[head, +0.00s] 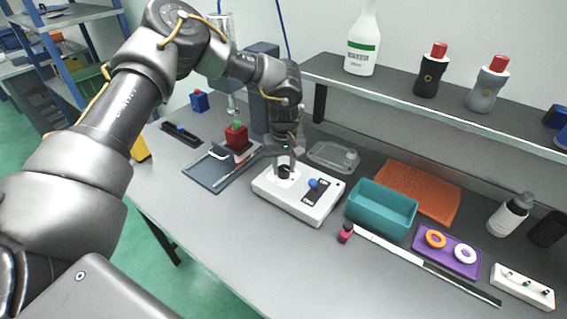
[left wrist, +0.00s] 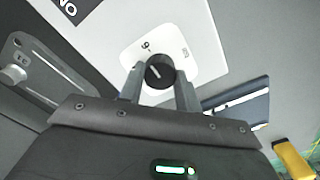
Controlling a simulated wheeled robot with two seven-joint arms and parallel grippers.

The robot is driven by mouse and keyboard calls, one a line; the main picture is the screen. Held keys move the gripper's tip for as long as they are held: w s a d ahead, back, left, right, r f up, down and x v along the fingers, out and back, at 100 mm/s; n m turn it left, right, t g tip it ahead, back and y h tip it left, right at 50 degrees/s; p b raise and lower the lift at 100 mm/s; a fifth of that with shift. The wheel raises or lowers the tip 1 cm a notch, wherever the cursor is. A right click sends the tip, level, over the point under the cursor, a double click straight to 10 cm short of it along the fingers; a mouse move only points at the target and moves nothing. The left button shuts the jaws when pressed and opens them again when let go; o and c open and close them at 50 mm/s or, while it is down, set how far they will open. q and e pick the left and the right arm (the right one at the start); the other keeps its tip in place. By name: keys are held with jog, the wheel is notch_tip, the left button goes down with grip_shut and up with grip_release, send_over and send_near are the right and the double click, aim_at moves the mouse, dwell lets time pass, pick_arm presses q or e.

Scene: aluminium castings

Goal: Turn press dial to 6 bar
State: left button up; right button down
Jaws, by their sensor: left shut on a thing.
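The press control box (head: 300,197) is white and sits on the grey bench, with a blue button (head: 313,183) and a black label panel beside its dial. The dial (head: 285,172) is a small black knob. In the left wrist view the dial (left wrist: 159,72) shows a pale pointer line on a white plate with a printed figure and tick above it. My left gripper (head: 286,160) comes down from above, and in the left wrist view its two fingers (left wrist: 159,88) stand on either side of the knob, shut on it. My right gripper is not in view.
A red block (head: 236,136) stands at the press on the left. A clear tray (head: 334,157) lies behind the box, a teal bin (head: 381,209) to its right. A purple tray (head: 447,250) with rings is further right. A shelf (head: 430,103) with bottles runs above.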

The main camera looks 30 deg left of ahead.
aim_at(284, 168)
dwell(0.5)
pick_arm(q)
jog(key=o, duration=1)
jog(key=shift+c, duration=0.2)
jog(key=shift+r, duration=0.1)
notch_tip(284, 168, up, 11)
jog(key=b, duration=0.1)
jog(key=shift+f, duration=0.2)
